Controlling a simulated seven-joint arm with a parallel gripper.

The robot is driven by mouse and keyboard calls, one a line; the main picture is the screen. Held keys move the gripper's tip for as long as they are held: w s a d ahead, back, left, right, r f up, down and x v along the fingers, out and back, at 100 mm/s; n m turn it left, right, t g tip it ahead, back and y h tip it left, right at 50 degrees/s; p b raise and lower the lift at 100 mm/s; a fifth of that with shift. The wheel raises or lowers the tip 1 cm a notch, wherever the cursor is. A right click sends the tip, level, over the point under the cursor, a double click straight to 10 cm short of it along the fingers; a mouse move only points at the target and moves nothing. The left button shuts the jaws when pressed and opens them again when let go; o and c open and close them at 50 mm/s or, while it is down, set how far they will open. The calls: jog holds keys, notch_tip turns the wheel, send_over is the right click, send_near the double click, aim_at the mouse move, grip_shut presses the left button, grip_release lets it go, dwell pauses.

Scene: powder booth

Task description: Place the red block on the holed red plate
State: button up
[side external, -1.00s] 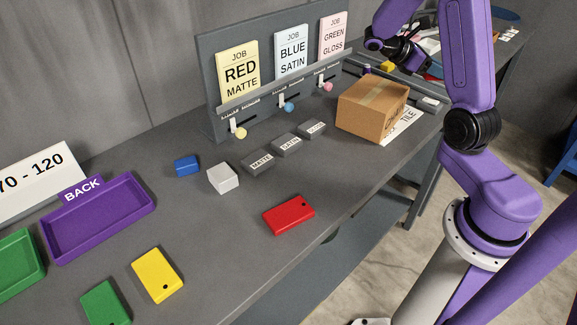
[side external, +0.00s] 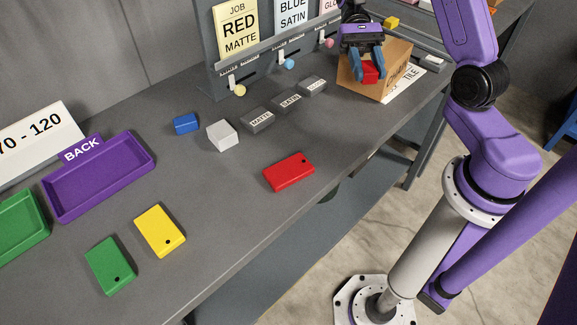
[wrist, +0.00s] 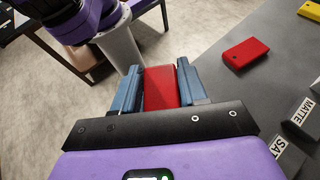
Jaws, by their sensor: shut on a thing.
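My gripper (side external: 368,72) is shut on the red block (side external: 370,72), holding it in the air in front of the cardboard box in the side external view. In the wrist view the red block (wrist: 161,87) sits between the two blue fingers of my gripper (wrist: 160,88). The holed red plate (side external: 289,172) lies flat on the grey table near its front edge, with nothing on it. It also shows in the wrist view (wrist: 245,53) at the upper right, apart from the block.
The cardboard box (side external: 395,72) is just behind my gripper. The MATTE block (side external: 257,119), SATIN block (side external: 287,102), white block (side external: 222,135) and blue block (side external: 186,123) stand behind the red plate. Yellow (side external: 160,230) and green (side external: 110,265) plates lie at the left front. Table around the red plate is clear.

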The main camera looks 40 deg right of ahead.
jog(key=a+r+m+t+y, duration=0.4)
jog(key=a+m+t, duration=0.2)
jog(key=a, duration=0.7)
notch_tip(320, 180, up, 7)
jog(key=m+t+y, duration=0.1)
jog(key=m+t, duration=0.4)
send_over(287, 170)
jog(key=shift+y, duration=0.3)
notch_tip(287, 170, down, 22)
jog(key=shift+r, duration=0.1)
jog(key=o, duration=1)
jog(key=shift+o, duration=0.2)
